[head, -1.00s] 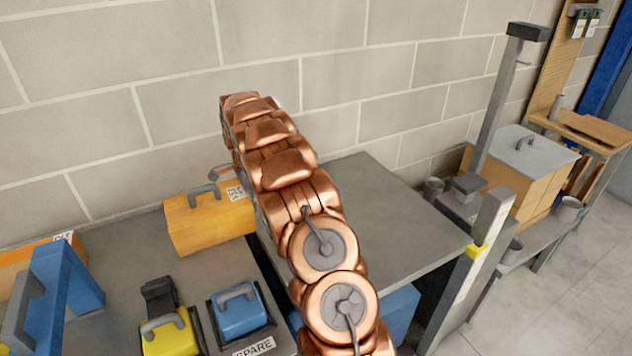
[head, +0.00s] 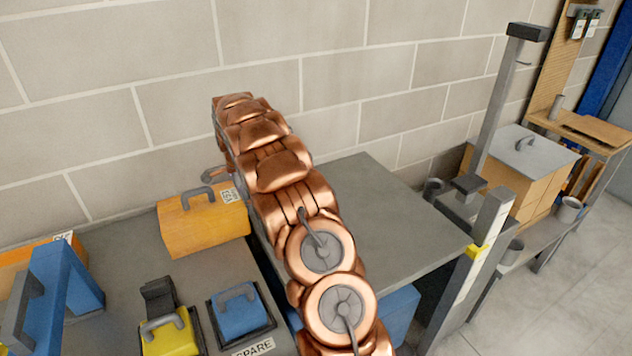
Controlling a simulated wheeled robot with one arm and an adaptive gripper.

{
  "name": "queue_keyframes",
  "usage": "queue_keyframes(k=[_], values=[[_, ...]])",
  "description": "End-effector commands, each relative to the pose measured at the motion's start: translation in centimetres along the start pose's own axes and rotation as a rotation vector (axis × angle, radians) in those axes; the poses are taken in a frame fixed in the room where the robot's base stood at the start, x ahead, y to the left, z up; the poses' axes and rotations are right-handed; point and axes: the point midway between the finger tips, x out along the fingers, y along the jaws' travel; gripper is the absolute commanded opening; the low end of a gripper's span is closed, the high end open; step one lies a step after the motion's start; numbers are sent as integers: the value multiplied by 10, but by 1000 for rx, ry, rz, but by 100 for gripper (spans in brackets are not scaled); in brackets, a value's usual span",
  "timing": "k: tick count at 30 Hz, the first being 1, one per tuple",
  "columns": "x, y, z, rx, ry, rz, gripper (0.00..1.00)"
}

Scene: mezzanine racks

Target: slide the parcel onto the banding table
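An orange parcel (head: 203,228) with a grey handle and a white label stands on the grey bench, left of my arm. The grey table (head: 392,232), which I take to be the banding table, lies right of my arm, with a dark gap between it and the bench. My copper arm reaches over this gap toward the wall. Only a small part of my gripper (head: 214,173) shows, just behind the parcel's far edge. Its fingers are mostly hidden, so I cannot tell its opening or whether it touches the parcel.
On the bench (head: 115,237) are a blue stand (head: 66,280), a second orange box (head: 20,268), a yellow box (head: 170,338) and a blue box (head: 239,313) by a "SPARE" label. A grey post frame (head: 497,110) stands at the table's right end. The tabletop looks clear.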

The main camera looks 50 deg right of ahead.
Motion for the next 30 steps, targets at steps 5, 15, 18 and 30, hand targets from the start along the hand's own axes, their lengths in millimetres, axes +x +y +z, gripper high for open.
queue_keyframes(k=[5, 15, 18, 30], values=[[0, 0, 3, -1, -1, 1, 100], [0, 0, 6, -1, -1, 1, 100], [0, 0, 7, -1, -1, 1, 100], [0, 0, 11, -1, -1, 1, 100]])
